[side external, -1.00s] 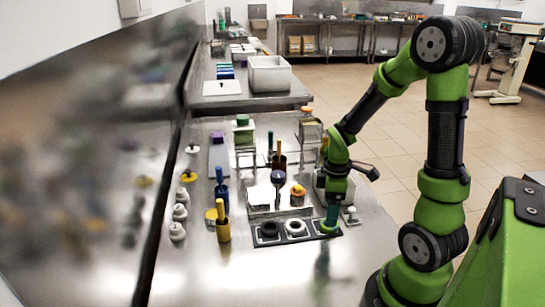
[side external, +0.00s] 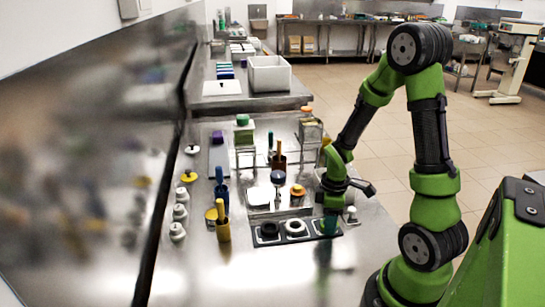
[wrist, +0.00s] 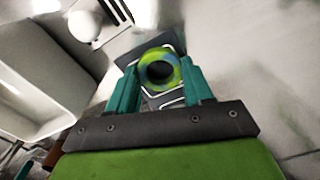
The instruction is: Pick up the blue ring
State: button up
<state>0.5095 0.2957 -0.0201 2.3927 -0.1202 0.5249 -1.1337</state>
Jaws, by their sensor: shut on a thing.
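The blue ring (wrist: 160,54) shows in the wrist view with green and yellow tints and a dark hole in its middle. It is between the two teal fingers of my gripper (wrist: 159,68), which are shut on it. In the side external view my gripper (side external: 329,223) is low at the right end of a dark holder (side external: 284,242). The ring is hidden there behind the fingers. I cannot tell whether it is clear of the holder.
A black ring (side external: 268,231) and a white ring (side external: 295,227) sit in the holder just left of my gripper. Blue and yellow cups (side external: 223,231) stand further left. Metal stands are behind. The counter in front is clear.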

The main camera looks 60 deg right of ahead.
notch_tip(320, 180, up, 9)
jog(key=shift+f, duration=0.1)
jog(key=w+d+r, duration=0.1)
jog(key=w+d, duration=0.2)
jog(key=d, duration=0.5)
jog(key=w+d+r, duration=0.1)
jog(key=w+d, duration=0.2)
jog(key=d, duration=0.4)
jog(key=shift+s+f, duration=0.15)
jog(key=shift+f, duration=4.9)
jog(key=shift+r, duration=4)
